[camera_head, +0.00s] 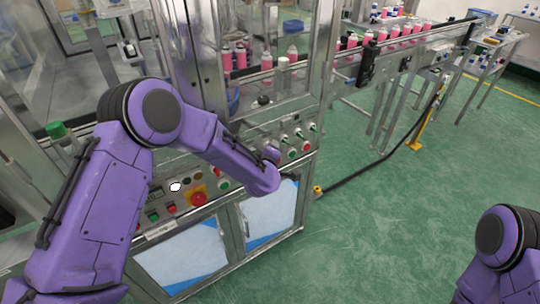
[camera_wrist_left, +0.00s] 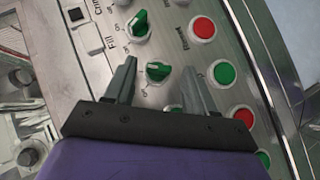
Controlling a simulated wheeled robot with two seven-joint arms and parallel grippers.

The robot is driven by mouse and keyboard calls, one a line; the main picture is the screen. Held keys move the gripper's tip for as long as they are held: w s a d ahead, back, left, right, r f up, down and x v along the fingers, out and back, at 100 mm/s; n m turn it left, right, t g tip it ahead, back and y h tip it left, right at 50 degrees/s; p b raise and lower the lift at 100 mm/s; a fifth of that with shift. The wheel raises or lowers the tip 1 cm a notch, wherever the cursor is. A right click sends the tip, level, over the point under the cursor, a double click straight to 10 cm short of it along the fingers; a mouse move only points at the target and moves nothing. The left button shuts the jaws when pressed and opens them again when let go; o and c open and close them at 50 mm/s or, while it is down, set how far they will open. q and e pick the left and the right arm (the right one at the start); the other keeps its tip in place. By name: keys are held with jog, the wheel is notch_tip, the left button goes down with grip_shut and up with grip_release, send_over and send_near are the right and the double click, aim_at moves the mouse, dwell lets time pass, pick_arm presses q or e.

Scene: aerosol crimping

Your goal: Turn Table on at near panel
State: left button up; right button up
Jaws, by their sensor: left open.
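The control panel (camera_wrist_left: 175,30) fills much of the left wrist view, with green rotary knobs and round red and green buttons. My left gripper (camera_wrist_left: 159,66) is open over it. One green knob (camera_wrist_left: 158,72) shows between its two fingers, and I see no finger closed on it. Another green knob (camera_wrist_left: 140,22) is above it, near a label reading "Fill". A third green part is partly hidden by the gripper base. In the head view my left arm reaches to the panel (camera_head: 297,140), and its gripper is mostly hidden by the wrist. My right gripper is out of view.
A nearer panel section carries a red emergency button (camera_head: 198,198) on yellow. Red buttons (camera_wrist_left: 203,28) and green buttons (camera_wrist_left: 223,73) sit close to the right finger. A conveyor (camera_head: 400,42) with pink cans runs to the back right. The green floor (camera_head: 380,220) at right is mostly clear.

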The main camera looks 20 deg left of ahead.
pick_arm(q)
jog(key=b+v, duration=0.1)
jog(key=v, duration=0.9)
jog(key=shift+r, duration=0.1)
jog(key=s+a+f+m+g, duration=0.3)
jog(key=s+a+f+m, duration=0.1)
jog(key=s+f, duration=0.55)
jog(key=s+a+f+m+g, duration=0.3)
jog(key=s+f, duration=0.6)
jog(key=f, duration=0.1)
jog(key=s+a+f+m+g, duration=0.1)
jog(key=s+a+f+g, duration=0.1)
jog(key=s, duration=0.6)
jog(key=s+a+f+g, duration=0.2)
jog(key=s+f, duration=0.3)
jog(key=s, duration=0.4)
jog(key=shift+a+f+m+y, duration=0.15)
jog(key=shift+a+m+y, duration=0.1)
jog(key=shift+m+y, duration=0.15)
